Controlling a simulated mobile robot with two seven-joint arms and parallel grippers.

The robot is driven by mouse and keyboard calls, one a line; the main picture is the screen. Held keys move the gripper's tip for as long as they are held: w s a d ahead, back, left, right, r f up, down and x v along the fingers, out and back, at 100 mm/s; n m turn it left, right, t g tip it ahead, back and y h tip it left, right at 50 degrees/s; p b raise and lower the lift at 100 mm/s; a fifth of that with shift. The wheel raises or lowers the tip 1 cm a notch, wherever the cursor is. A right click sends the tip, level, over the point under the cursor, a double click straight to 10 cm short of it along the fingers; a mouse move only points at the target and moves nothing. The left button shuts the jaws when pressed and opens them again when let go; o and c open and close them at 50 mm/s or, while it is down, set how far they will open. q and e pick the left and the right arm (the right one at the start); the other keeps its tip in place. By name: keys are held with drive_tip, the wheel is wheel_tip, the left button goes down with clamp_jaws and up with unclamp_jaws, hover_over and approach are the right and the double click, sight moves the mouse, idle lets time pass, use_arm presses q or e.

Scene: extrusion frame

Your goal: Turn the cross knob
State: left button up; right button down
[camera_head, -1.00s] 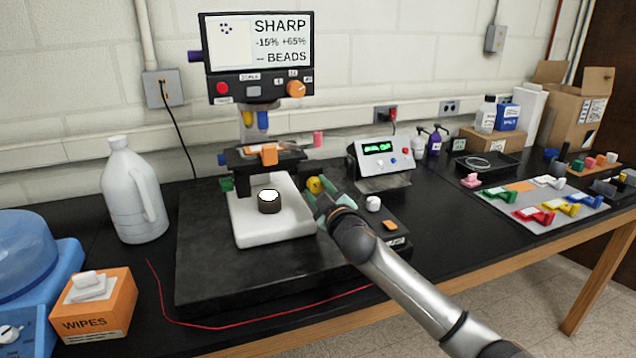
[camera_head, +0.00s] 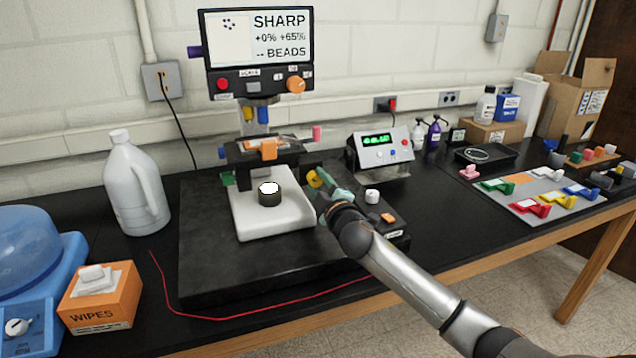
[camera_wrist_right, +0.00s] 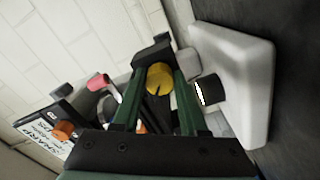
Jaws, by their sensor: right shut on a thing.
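The microscope-like device has a screen (camera_head: 256,37) that reads SHARP, +0% +65%, BEADS. A round yellow knob (camera_head: 314,179) sits low on its right side. I take it for the cross knob, though no label on it is readable. My right gripper (camera_head: 322,190) reaches it from the right and is shut on it. In the right wrist view the yellow knob (camera_wrist_right: 159,77) sits between the two green fingers, near their tips. My left gripper is not in view.
A pink knob (camera_head: 317,133) and an orange slide holder (camera_head: 268,149) are close above. A white block (camera_head: 272,220) with a dark round piece (camera_head: 270,194) stands just left of the gripper. A control box (camera_head: 384,150) stands behind right. A red wire (camera_head: 240,316) lies in front.

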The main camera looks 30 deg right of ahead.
drive_tip(key=shift+c, duration=2.2)
unclamp_jaws()
drive_tip(key=b+v, duration=0.1)
drive_tip(key=v, duration=1.1)
drive_tip(key=shift+s+a+b, duration=0.15)
drive_tip(key=shift+s+b, duration=0.1)
drive_tip(key=shift+b, duration=0.15)
